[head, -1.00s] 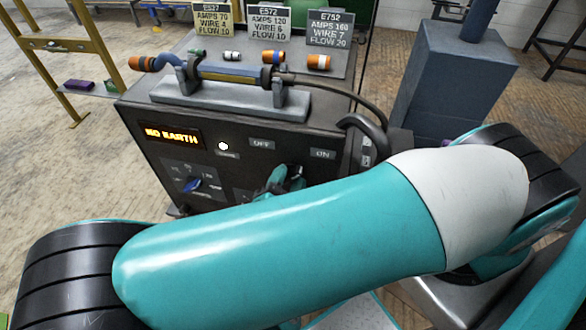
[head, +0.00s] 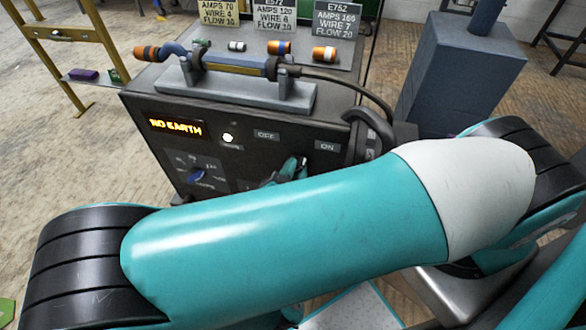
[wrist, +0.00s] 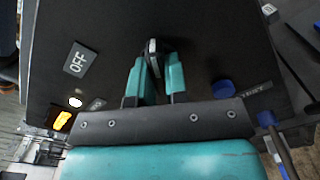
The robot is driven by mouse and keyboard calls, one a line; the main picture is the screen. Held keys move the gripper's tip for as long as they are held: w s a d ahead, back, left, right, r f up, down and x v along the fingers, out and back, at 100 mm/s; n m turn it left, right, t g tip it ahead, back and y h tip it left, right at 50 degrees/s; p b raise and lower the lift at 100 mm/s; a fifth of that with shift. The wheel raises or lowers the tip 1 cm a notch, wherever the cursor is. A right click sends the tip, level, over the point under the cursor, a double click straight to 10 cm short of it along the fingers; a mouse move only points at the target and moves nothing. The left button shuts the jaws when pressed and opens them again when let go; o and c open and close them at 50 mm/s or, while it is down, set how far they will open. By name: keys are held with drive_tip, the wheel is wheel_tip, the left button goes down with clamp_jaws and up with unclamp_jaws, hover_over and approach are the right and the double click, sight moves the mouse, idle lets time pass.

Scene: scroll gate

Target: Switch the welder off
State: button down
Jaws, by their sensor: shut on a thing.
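The welder is a dark box (head: 225,110) with a lit "NO EARTH" display (head: 176,127). Its front has an OFF label (head: 266,135) and an ON label (head: 327,146). In the wrist view the OFF label (wrist: 81,62) is left of my gripper (wrist: 154,78). The gripper's teal fingers are shut on a grey switch lever (wrist: 152,47) that stands out from the dark panel. In the head view my gripper (head: 294,170) is at the panel, below and between the two labels, partly hidden by my arm. The lever is hidden there, so its setting is hard to tell.
A torch (head: 235,65) lies in a cradle on top of the welder, with nozzles and setting cards behind. A blue knob (head: 197,175) is on the lower left front. A grey-blue block (head: 460,75) stands at the right. The floor at left is mostly clear.

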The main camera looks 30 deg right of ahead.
drive_tip(key=n+p, duration=0.1)
drive_tip(key=n, duration=0.6)
drive_tip(key=shift+n+p, duration=0.3)
drive_tip(key=shift+n, duration=0.1)
drive_tip(key=n, duration=0.3)
drive_tip(key=shift+s+n, duration=0.1)
drive_tip(key=shift+n, duration=2)
drive_tip(key=c, duration=1.1)
unclamp_jaws()
drive_tip(key=shift+p, duration=0.3)
